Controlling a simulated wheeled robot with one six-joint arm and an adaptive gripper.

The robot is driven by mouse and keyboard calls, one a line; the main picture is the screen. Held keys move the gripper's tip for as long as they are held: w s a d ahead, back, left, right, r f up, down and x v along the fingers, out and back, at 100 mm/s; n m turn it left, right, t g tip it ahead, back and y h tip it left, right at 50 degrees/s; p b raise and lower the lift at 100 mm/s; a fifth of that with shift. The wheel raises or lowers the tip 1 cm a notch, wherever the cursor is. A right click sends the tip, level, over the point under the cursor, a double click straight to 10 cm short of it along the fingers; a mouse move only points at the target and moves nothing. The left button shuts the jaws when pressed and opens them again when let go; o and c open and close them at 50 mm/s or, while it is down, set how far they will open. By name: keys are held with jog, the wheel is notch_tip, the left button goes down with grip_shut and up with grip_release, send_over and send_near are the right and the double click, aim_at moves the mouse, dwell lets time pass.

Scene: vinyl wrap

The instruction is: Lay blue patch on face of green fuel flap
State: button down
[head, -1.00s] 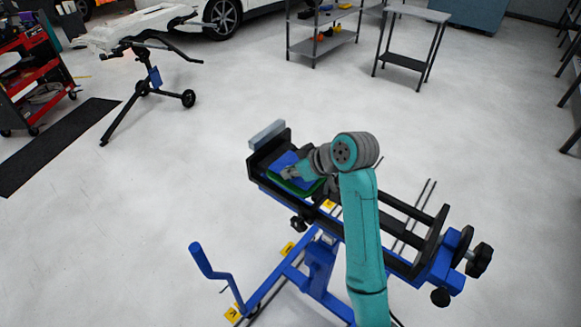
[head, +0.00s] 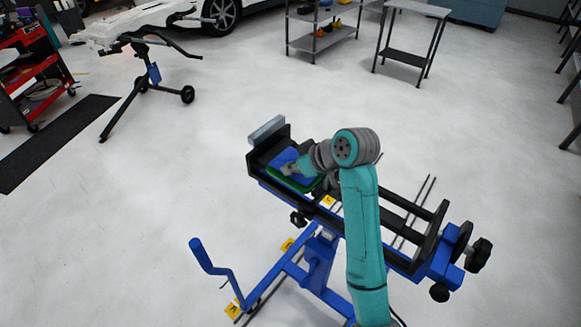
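The green fuel flap (head: 293,183) lies at the left end of a black and blue clamping stand. The blue patch (head: 283,159) is over the flap, with green showing along its lower edge. I cannot tell whether the patch lies flat on the flap or sits slightly above it. My gripper (head: 289,170) is at the patch, over its lower right part. The fingertips are small and partly hidden by my teal arm, so I cannot tell whether they are shut on the patch.
The stand's black rails (head: 400,216) run right to a blue end with black knobs (head: 477,255). A grey block (head: 266,130) stands at its left end. A blue crank handle (head: 206,258) sticks up at lower left.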

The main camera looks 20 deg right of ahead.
jog(key=shift+f, duration=0.7)
dwell(1.3)
jog(key=c, duration=1.2)
grip_release()
jog(key=shift+c, duration=0.2)
